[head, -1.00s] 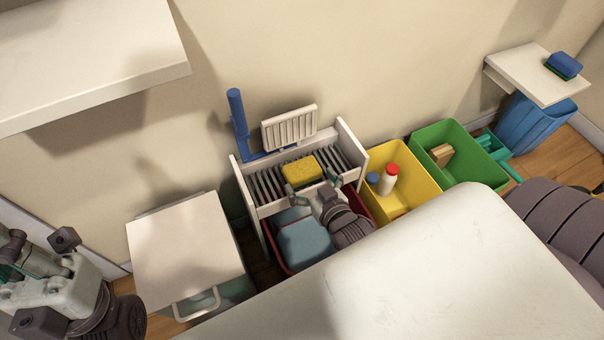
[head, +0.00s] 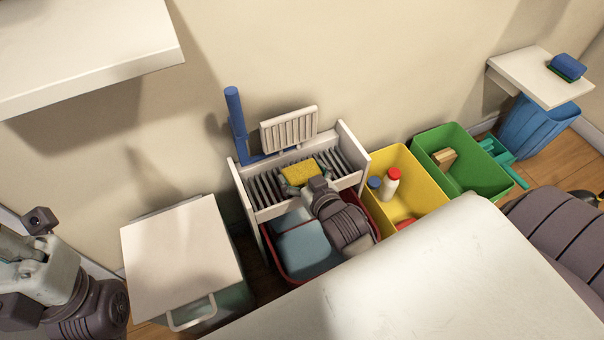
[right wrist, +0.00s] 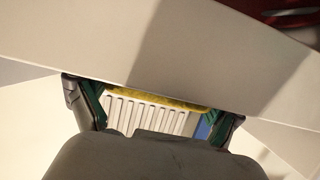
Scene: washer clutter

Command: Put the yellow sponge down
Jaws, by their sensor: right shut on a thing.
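The yellow sponge (head: 299,173) is between the fingers of my right gripper (head: 308,183), which is shut on it. It is over the slatted white rack (head: 266,190); whether it touches the slats I cannot tell. In the right wrist view, the sponge (right wrist: 150,97) shows as a thin yellow strip between the green-padded fingers (right wrist: 158,110). A white panel hides the rest of it. My left gripper (head: 30,250) is at the left edge of the head view, partly cut off, with its jaws unclear.
A red bin (head: 268,249) with blue items is below the rack. A yellow bin (head: 431,184) and green bin (head: 482,168) stand to the right. A blue upright handle (head: 236,115) rises behind the rack.

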